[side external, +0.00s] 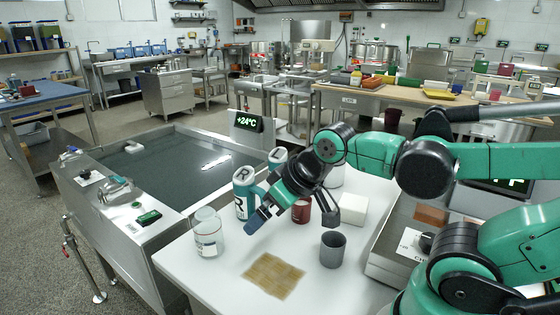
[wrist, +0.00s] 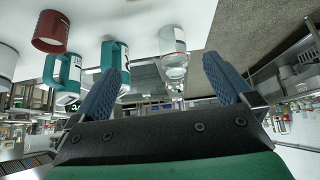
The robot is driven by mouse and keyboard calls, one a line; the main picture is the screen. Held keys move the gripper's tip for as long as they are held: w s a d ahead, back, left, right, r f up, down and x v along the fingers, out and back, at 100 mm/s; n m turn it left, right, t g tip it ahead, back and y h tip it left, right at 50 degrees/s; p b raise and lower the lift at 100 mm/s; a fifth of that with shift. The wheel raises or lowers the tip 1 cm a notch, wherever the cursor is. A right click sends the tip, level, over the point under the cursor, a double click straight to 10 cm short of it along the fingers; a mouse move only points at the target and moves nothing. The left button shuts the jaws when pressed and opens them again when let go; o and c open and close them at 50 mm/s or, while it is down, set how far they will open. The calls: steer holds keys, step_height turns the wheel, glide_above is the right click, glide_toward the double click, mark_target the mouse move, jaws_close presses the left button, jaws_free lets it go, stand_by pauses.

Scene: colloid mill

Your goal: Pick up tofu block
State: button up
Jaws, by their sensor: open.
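The tofu block (side external: 354,208) looks like a white block on the white worktop, right of my wrist in the side view. A dark part of my wrist overlaps its left edge. I do not see it in the wrist view. My gripper (side external: 254,222) is open and empty, pointing down and left above the worktop, to the left of the block and apart from it. In the wrist view its two blue fingers (wrist: 161,68) are spread wide with nothing between them in contact.
A clear jar (side external: 207,238), teal-handled bottle (side external: 241,200), red cup (side external: 301,210) and grey cup (side external: 333,248) stand around my gripper. A brown woven mat (side external: 273,275) lies in front. A metal machine (side external: 385,262) stands right; a sunken basin (side external: 165,170) lies left.

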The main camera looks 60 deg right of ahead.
steer(key=d+f+g+h, duration=0.1)
steer(key=d+f+g, duration=0.15)
steer(key=d, duration=1.05)
steer(key=n+g+y, duration=0.1)
steer(key=n+g, duration=0.1)
steer(key=g, duration=0.1)
glide_toward(355, 202)
steer(key=f, duration=0.2)
steer(key=w+f, duration=0.1)
steer(key=f, duration=0.2)
steer(key=shift+w+f, duration=0.1)
steer(key=shift+d+f+y, duration=0.2)
steer(key=shift+f+y, duration=0.05)
steer(key=shift+y, duration=0.05)
steer(key=shift+f, duration=0.3)
steer(key=shift+w+f, duration=0.2)
steer(key=shift+f, duration=2.2)
steer(key=c, duration=0.6)
